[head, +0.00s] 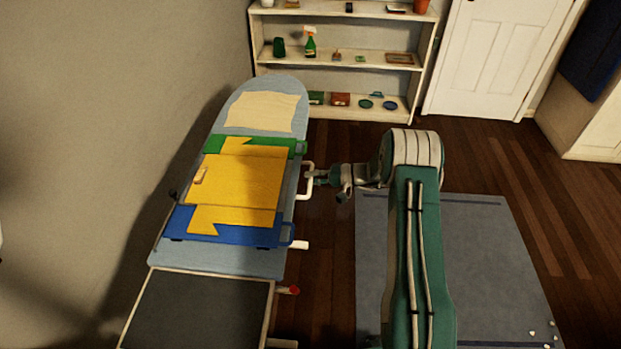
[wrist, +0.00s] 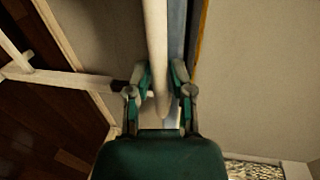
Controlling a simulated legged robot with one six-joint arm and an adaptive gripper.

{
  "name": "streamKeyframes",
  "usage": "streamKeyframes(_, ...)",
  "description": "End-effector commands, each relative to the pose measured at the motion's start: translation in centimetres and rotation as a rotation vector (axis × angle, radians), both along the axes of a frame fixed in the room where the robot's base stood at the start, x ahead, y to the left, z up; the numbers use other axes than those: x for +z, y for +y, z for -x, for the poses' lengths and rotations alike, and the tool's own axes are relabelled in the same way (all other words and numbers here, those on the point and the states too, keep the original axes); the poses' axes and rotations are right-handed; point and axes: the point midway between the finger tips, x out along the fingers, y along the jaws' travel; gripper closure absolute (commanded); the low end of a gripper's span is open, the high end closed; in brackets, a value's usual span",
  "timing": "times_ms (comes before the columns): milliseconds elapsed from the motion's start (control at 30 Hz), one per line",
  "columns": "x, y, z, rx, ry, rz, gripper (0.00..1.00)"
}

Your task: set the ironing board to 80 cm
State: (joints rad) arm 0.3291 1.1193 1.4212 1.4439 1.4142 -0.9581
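The ironing board (head: 262,97) has a pale blue cover and runs along the left wall. A white loop-shaped handle (head: 306,183) sticks out from its right edge. My gripper (head: 314,178) is at this handle, reaching in from the right. In the wrist view my two fingertips (wrist: 162,76) stand on either side of a white bar (wrist: 157,35). The bar seems to meet the left finger, with a narrow gap by the right one; I cannot tell if they grip it. A red-tipped lever (head: 292,290) shows lower down.
A cream cloth (head: 263,112) lies beyond. A shelf (head: 343,88) stands at the back. A grey-blue rug (head: 490,260) and open wooden floor lie to the right.

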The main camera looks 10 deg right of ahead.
Motion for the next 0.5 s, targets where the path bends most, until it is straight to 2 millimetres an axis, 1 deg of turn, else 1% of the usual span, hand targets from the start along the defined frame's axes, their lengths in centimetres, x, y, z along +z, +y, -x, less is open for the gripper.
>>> streamKeyframes(267, -0.1, 0.4, 0.0, 0.003, 0.0, 0.001, 1.0)
streamKeyframes(367, -1.3, 0.5, 0.0, 0.004, 0.004, 0.001, 1.0)
streamKeyframes(500, -3.5, 0.6, -0.1, 0.004, 0.006, 0.003, 1.0)
